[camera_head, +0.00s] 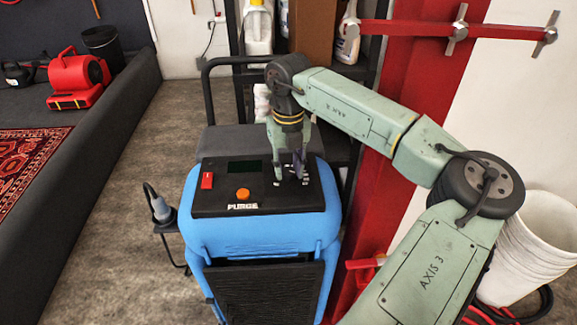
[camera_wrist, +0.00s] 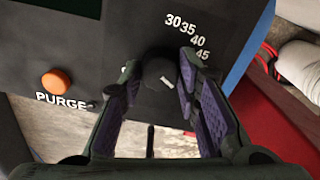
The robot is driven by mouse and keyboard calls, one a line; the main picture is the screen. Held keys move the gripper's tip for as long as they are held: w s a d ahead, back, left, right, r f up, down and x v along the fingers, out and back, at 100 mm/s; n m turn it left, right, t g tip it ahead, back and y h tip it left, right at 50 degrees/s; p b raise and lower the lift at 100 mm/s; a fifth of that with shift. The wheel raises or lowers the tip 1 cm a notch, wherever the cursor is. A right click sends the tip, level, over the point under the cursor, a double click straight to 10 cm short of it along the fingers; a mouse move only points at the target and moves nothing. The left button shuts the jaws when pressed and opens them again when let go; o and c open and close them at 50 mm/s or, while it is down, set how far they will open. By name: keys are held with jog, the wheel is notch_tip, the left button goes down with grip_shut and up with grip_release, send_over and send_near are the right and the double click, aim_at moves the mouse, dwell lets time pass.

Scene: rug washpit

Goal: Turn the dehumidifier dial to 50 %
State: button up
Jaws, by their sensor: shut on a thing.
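The blue dehumidifier (camera_head: 255,228) stands upright on the floor with a black top panel (camera_head: 215,205). My gripper (camera_head: 291,178) points down at the right part of this panel. In the wrist view my gripper (camera_wrist: 160,68) has its purple-padded fingers on both sides of the black dial (camera_wrist: 157,76), shut on it. A short white mark on the dial points to the lower right. The scale numbers (camera_wrist: 190,35) 30, 35, 40 and 45 show. The right finger covers the scale beyond 45, so I cannot see 50. In the head view the fingers hide most of the dial.
An orange PURGE button (camera_head: 243,194), a red switch (camera_head: 207,180) and a dark display (camera_head: 245,167) lie left of the dial. A red post (camera_head: 400,110) and white buckets (camera_head: 525,245) stand to the right. Open floor (camera_head: 120,240) lies to the left.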

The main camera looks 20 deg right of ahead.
jog(key=shift+n, duration=0.3)
jog(key=n+b, duration=0.2)
jog(key=shift+f+n, duration=0.1)
jog(key=shift+n, duration=0.2)
jog(key=shift+n+b, duration=1.05)
jog(key=shift+n, duration=1.15)
jog(key=o, duration=1.2)
